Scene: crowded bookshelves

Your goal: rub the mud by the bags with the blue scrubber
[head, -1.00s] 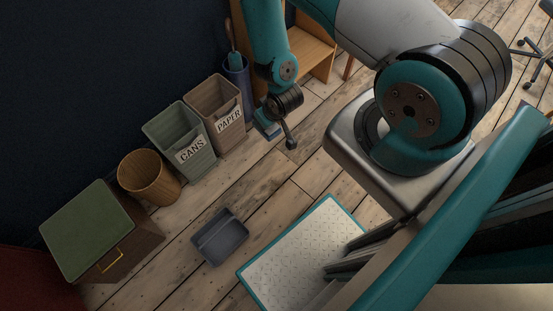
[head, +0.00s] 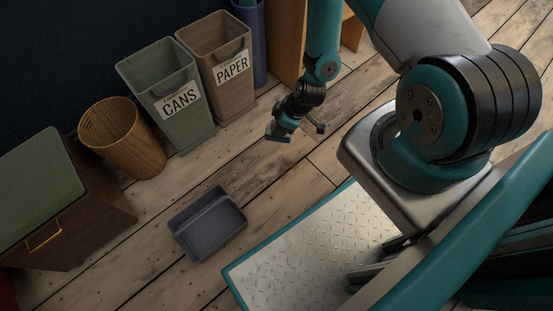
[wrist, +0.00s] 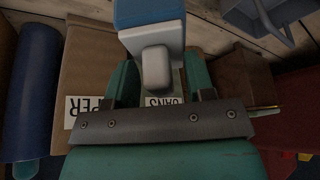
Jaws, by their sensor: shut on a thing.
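My gripper (head: 287,122) hangs over the wooden floor to the right of the paper bin in the head view. It is shut on the blue scrubber (head: 278,132). In the wrist view, the green fingers of my gripper (wrist: 160,78) hold the scrubber's light grey handle (wrist: 155,65), and its blue block (wrist: 148,12) points toward the top edge. I cannot tell whether the scrubber touches the floor. I can make out neither mud nor bags in these views.
The paper bin (head: 222,68), cans bin (head: 178,108), wicker basket (head: 130,140) and green-lidded box (head: 40,180) line the dark wall. A grey tray (head: 212,226) lies on the floor, left of a metal-plated platform (head: 310,245). Bare planks lie between.

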